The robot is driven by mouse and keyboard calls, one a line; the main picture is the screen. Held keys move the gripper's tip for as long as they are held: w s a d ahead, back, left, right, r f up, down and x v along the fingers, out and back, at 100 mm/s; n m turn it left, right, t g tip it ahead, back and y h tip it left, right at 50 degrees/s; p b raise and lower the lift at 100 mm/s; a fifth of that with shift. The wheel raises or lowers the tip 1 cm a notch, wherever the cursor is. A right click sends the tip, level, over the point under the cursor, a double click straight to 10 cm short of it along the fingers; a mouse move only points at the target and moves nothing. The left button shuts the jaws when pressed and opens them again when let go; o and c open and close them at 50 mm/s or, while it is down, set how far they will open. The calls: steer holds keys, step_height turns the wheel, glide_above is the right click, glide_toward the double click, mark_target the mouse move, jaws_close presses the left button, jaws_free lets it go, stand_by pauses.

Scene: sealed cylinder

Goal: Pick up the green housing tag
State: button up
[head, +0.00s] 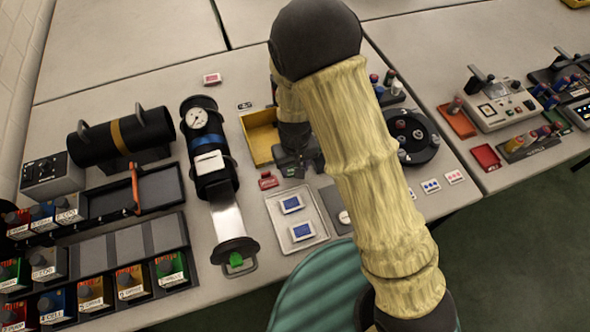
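A small green tag (236,260) shows at the near end of an opened cylinder (212,165), on its dark end cap (233,247). I take it to be the green housing tag. My gripper (297,168) is dark and hangs over the table right of the cylinder, near the yellow tray. It is well apart from the green tag, farther back and to the right. My arm partly hides the gripper, and its finger gap is too small to make out.
A yellow tray (258,150) and a light tray with two blue-faced cards (270,210) lie near my gripper. A black cylinder (120,138) and racks of labelled blocks (95,252) stand at the left. The table's back is mostly clear.

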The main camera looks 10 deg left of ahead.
step_height(320, 180, up, 8)
steer(key=shift+f, duration=0.25)
stand_by(0.5)
